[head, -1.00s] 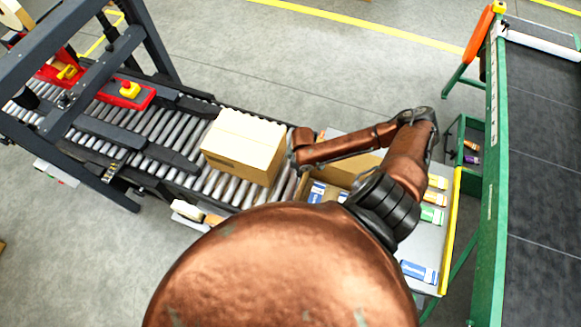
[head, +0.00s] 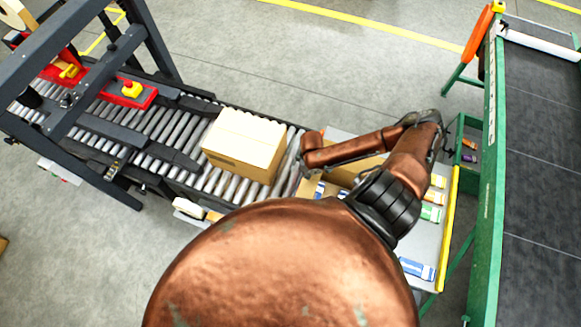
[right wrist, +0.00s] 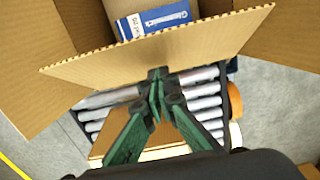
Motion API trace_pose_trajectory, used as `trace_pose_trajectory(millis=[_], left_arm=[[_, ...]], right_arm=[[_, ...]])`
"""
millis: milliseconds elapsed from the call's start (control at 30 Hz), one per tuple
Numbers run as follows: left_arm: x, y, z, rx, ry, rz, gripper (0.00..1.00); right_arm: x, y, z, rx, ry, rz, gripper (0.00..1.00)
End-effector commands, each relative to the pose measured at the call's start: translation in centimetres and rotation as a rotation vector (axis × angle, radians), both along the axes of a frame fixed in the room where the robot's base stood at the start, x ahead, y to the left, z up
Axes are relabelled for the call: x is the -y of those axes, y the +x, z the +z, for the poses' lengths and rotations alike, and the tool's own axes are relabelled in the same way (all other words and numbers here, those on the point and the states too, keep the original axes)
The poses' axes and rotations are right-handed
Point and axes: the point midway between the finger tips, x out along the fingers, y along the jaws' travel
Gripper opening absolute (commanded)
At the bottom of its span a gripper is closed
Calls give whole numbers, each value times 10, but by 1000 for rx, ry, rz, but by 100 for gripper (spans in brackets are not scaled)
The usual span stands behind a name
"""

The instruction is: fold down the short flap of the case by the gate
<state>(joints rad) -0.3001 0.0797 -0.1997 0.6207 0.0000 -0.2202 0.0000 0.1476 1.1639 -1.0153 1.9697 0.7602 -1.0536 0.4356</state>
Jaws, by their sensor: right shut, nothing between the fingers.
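An open cardboard case shows in the right wrist view, with a short flap (right wrist: 160,48) slanting outward in the middle and long flaps at left (right wrist: 32,65) and right (right wrist: 288,38). A blue-and-white box (right wrist: 157,18) lies inside it. In the head view my right arm hides much of this case (head: 340,177). My right gripper (right wrist: 157,76) is shut and empty, its dark fingertips at the short flap's edge; I cannot tell whether they touch. My left gripper is not in view. I cannot tell which part is the gate.
A closed case (head: 243,143) sits on the roller conveyor (head: 165,127), left of my right gripper. A dark machine frame (head: 120,50) spans the conveyor farther left. Small cartons lie on a grey table (head: 425,255) at right, beside a green-framed belt (head: 545,200).

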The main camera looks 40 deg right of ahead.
Motion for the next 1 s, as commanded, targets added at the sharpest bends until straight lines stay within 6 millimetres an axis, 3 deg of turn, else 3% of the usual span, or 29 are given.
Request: trace_pose_trajectory(millis=[233,567,1000], left_arm=[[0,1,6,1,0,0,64],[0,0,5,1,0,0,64],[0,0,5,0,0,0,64]], right_arm=[[10,-19,-7,-4,-2,-1,0],[11,-20,-9,0,-1,0,0],[20,-39,-26,-1,0,0,0]])
